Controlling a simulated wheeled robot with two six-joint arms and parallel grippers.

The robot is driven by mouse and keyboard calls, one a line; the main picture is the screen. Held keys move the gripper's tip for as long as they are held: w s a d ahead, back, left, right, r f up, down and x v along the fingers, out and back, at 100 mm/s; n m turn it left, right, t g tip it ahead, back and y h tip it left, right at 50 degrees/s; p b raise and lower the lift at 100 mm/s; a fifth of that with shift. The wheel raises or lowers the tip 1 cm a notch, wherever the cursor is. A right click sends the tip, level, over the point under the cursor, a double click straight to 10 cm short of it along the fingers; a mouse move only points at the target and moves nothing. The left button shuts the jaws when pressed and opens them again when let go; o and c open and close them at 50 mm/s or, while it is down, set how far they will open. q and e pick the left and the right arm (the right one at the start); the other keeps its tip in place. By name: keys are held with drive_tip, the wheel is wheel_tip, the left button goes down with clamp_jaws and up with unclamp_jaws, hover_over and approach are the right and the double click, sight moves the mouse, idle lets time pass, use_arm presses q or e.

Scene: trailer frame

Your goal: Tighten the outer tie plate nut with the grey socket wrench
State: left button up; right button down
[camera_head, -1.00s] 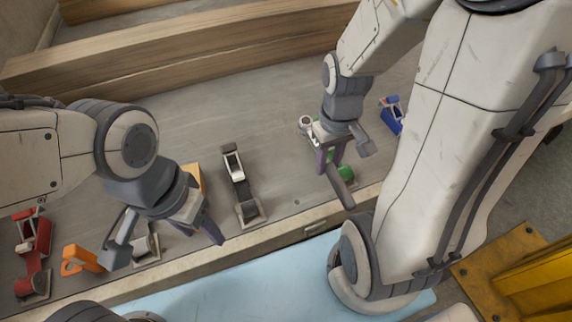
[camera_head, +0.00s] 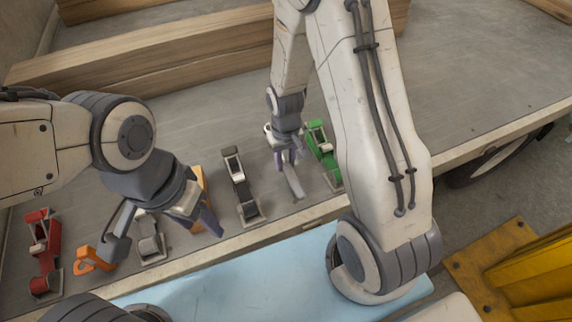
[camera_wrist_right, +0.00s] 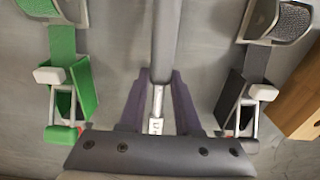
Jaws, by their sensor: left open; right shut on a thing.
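My right gripper (camera_head: 289,160) is shut on the grey socket wrench (camera_head: 294,184), between the black and green strap buckles in the head view. In the right wrist view the wrench's grey shaft (camera_wrist_right: 166,45) runs up the picture, with a bright metal part between the purple fingers of the right gripper (camera_wrist_right: 158,90). I cannot tell whether the wrench touches anything below. My left gripper (camera_head: 206,218) is open and empty beside a wooden block (camera_head: 198,182), over the deck's front edge. I cannot make out the outer tie plate nut in either view.
A black buckle (camera_head: 240,185) and a green buckle (camera_head: 322,150) flank the right gripper. A grey buckle (camera_head: 150,240), an orange piece (camera_head: 92,260) and a red buckle (camera_head: 44,250) lie at left. Wooden beams (camera_head: 170,60) lie behind. The deck at upper right is clear.

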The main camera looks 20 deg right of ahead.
drive_tip(key=shift+f, duration=0.95)
drive_tip(key=shift+f, duration=0.1)
drive_tip(key=shift+f, duration=0.15)
drive_tip(key=c, duration=0.6)
unclamp_jaws()
